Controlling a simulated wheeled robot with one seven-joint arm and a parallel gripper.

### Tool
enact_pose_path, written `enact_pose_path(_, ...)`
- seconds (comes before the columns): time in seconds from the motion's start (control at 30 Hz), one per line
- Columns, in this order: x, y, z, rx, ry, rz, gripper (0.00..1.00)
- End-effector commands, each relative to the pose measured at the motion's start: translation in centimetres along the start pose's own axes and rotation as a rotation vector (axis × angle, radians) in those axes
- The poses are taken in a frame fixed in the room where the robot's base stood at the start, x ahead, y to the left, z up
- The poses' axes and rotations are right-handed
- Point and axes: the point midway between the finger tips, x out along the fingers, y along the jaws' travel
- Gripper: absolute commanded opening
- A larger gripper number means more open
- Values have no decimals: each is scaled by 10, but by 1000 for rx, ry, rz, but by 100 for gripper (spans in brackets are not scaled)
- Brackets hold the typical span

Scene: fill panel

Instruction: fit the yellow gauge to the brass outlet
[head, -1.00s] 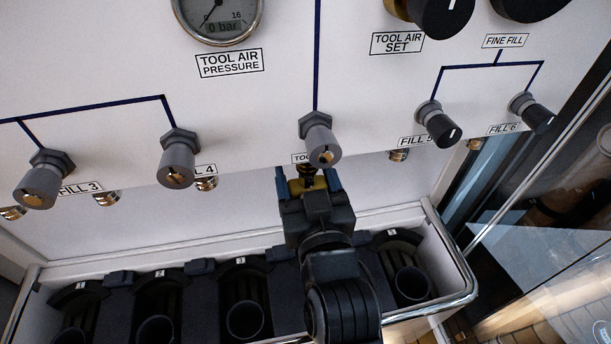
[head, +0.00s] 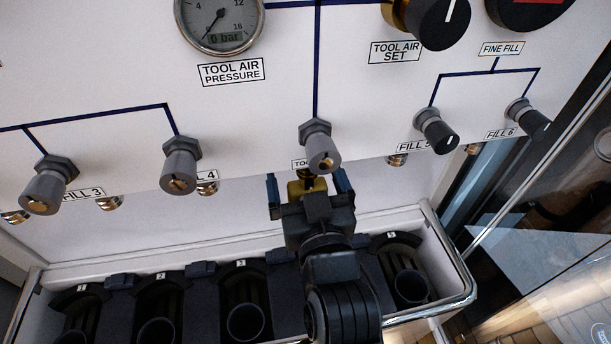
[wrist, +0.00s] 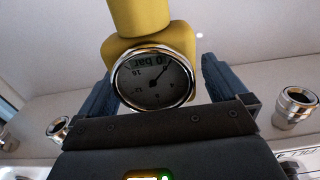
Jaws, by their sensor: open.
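The yellow gauge (wrist: 150,50) stands between my gripper's fingers in the wrist view, its round dial (wrist: 152,80) facing the camera and reading 0 bar. In the head view, the yellow gauge (head: 307,188) shows just below the partly covered "TOO..." label. My gripper (head: 309,182) is open, with a blue finger on each side of the gauge and gaps between. The gauge appears to stay up at the panel's lower edge without the fingers' grip. The brass outlet is hidden behind it, so I cannot see how they join.
A grey valve (head: 320,148) sits just above my gripper. Brass fittings (head: 207,188) line the panel's lower edge on both sides. A rack (head: 450,299) with several round holders and a metal rail lies below. A glass door (head: 560,200) stands at the right.

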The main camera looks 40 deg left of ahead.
Motion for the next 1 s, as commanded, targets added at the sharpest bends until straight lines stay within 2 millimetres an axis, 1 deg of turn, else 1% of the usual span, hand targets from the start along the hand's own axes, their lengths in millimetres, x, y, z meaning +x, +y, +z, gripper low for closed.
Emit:
enact_pose_path(0.13,-14,0,1,1,0,1,100)
enact_pose_path(0.4,-57,0,2,1,0,1,100)
enact_pose_path(0.5,-68,0,1,2,1,0,100)
enact_pose_path(0.7,-77,0,0,-1,2,0,100)
enact_pose_path(1.0,-77,0,-1,0,2,0,100)
